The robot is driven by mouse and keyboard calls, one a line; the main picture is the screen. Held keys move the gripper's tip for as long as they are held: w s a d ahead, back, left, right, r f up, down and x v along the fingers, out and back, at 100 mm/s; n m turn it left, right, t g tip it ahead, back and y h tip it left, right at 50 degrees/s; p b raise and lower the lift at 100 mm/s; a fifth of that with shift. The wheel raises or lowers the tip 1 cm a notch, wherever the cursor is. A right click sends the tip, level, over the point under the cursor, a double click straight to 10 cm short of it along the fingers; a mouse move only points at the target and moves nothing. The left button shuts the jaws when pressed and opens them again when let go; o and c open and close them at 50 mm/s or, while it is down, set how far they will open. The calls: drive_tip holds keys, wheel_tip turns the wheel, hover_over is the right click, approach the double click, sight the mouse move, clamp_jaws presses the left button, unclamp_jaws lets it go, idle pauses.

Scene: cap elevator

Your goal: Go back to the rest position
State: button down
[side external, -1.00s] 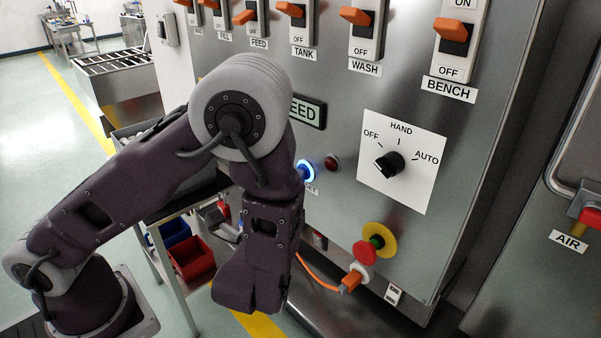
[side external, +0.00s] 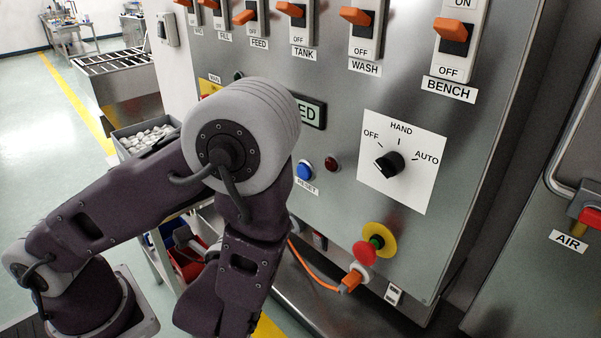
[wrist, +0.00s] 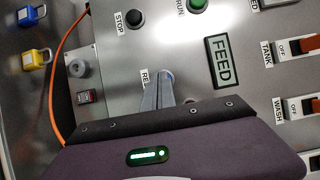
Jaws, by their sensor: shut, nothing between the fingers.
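My gripper (wrist: 157,95) shows in the wrist view as two grey fingers held together, with nothing between them. The fingertips are in front of the control panel (wrist: 115,60), over the blue reset button (wrist: 167,74), which they partly cover. I cannot tell the exact gap to it. In the side external view my arm is bent in front of the panel and hides the gripper. There the blue reset button (side external: 304,170) is in clear view and unlit, beside a dark red lamp (side external: 332,164).
An emergency stop (side external: 367,250) and an orange plug (side external: 351,280) stick out low on the panel. Orange-handled switches (side external: 452,30) line its top. A selector knob (side external: 388,163) sits to the right. A tray of pale pieces (side external: 150,137) stands behind my arm. The floor at left is open.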

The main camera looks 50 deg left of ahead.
drive_tip(key=s+a+r+n+g+y, duration=0.5)
drive_tip(key=s+a+g, duration=0.15)
drive_tip(key=a, duration=0.35)
drive_tip(key=s+a+f+n+g+h, duration=0.15)
drive_tip(key=s+a+n+g, duration=0.3)
drive_tip(key=s+g, duration=0.55)
drive_tip(key=s+d+r+n+t+h, duration=0.1)
drive_tip(key=d+r+t+h, duration=0.4)
drive_tip(key=d+h, duration=0.7)
drive_tip(key=shift+d+n+t, duration=0.65)
drive_tip(key=shift+d+n, duration=0.2)
drive_tip(key=shift+d, duration=0.05)
